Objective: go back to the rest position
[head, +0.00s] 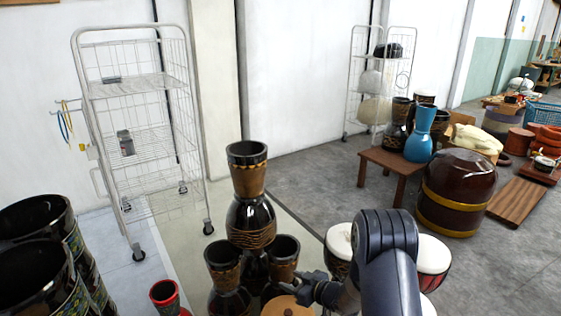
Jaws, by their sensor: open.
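My gripper (304,287) is at the bottom middle of the head view, at the end of my dark grey arm. It is open, and I see nothing between its fingers. It is close to a round tan disc (287,307) and to the right goblet drum (284,258) of a stack; I cannot tell whether it touches either. A black and brown goblet drum (250,212) stands upright on top of that stack. Another goblet drum (226,272) is at the stack's lower left. My arm hides part of the white-topped drums behind it.
White-topped drums (433,255) flank my arm. A large brown barrel drum (457,192) and a wooden table (376,162) with a blue goblet drum (420,135) stand right. A wire rack (135,125) stands left. Large dark drums (32,272) fill the lower left. Some floor before the rack is clear.

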